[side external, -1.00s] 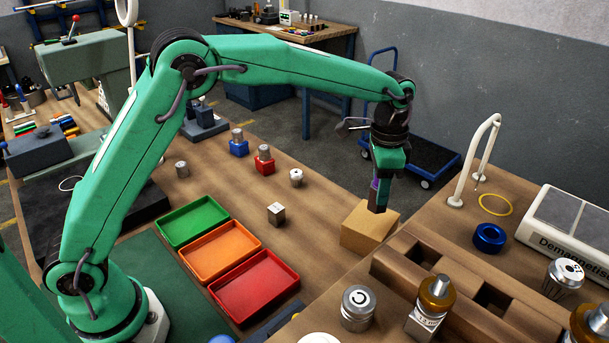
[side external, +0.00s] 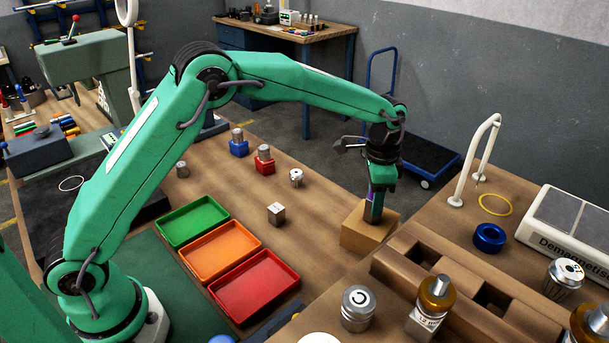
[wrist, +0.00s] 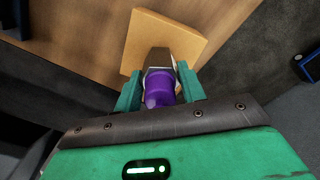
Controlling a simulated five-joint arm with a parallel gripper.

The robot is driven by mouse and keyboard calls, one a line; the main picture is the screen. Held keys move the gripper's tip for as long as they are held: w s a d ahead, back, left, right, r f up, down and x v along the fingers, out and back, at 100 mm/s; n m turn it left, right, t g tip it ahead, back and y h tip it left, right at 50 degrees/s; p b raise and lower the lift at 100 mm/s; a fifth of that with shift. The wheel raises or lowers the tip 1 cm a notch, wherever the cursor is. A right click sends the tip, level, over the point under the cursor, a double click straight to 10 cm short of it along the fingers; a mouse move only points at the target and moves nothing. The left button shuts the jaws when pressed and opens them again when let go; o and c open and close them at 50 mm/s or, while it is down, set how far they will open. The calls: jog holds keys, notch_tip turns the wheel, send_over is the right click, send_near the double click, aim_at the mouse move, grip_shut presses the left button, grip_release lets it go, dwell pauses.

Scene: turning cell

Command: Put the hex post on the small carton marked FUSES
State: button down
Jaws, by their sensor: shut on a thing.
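The hex post (side external: 373,210) is a dark grey post with a purple upper part; both parts also show in the wrist view (wrist: 159,88). My gripper (side external: 381,186) is shut on it from above, with one green jaw on each side in the wrist view (wrist: 159,92). The post is about upright, and its lower end is over the top of the small tan carton (side external: 370,240). I cannot tell whether it touches the carton. The carton also shows beyond the post in the wrist view (wrist: 165,38). No FUSES marking can be read in these views.
A wooden rack (side external: 455,295) stands close to the right of the carton. Green (side external: 192,203), orange (side external: 203,261) and red (side external: 236,304) trays lie to the left. A small metal block (side external: 276,213) stands on the table between trays and carton.

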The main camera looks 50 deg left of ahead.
jog(key=shift+f, duration=0.1)
dwell(0.3)
jog(key=c, duration=0.8)
grip_release()
jog(key=shift+f, duration=0.15)
jog(key=shift+c, duration=0.2)
notch_tip(320, 180, up, 12)
jog(key=shift+f, duration=0.25)
jog(key=shift+r, duration=0.4)
